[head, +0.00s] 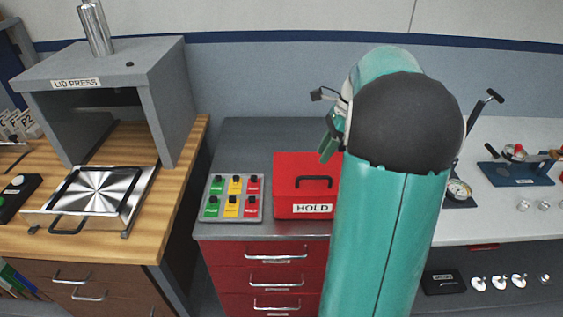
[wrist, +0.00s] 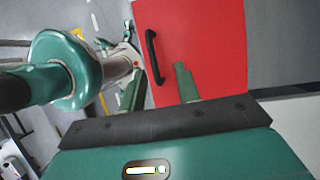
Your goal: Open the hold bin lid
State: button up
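The red hold bin (head: 293,171) stands on the grey top of a red drawer cabinet, with a white HOLD label (head: 313,209) on its front. Its lid looks shut, with a black bar handle (head: 313,180) on it. In the wrist view the red lid (wrist: 205,45) fills the upper middle, and the handle (wrist: 152,57) shows near its left edge. My gripper (wrist: 158,87) is open and empty, its green fingers apart, with the handle beyond them. In the head view my gripper (head: 331,143) is at the bin's back right, mostly hidden by my arm, which covers the bin's right side.
A button panel (head: 234,198) with green, yellow and red switches sits just left of the bin. A lid press (head: 105,85) and a metal tray (head: 100,190) are on the wooden bench further left. A white bench (head: 500,222) with gauges and small parts is right. Grey counter behind the panel is clear.

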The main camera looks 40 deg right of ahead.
aim_at(324, 178)
jog(key=f+t, duration=0.1)
jog(key=s+a+f+h, duration=0.1)
jog(key=f, duration=0.1)
jog(key=s+f+t+h, duration=0.1)
jog(key=f, duration=0.1)
jog(key=shift+s+a+n+t, duration=0.2)
jog(key=shift+a+n+t, duration=0.1)
jog(key=shift+a+n, duration=0.1)
jog(key=shift+s+d+r, duration=0.1)
jog(key=shift+s+r, duration=0.05)
jog(key=shift+r, duration=0.1)
jog(key=v, duration=1.3)
jog(key=w+a+n+h, duration=0.1)
jog(key=a+n, duration=1)
jog(key=a, duration=0.6)
jog(key=shift+w+a+f+h, duration=0.15)
jog(key=shift+a+f+h, duration=0.15)
jog(key=shift+a+f, duration=0.05)
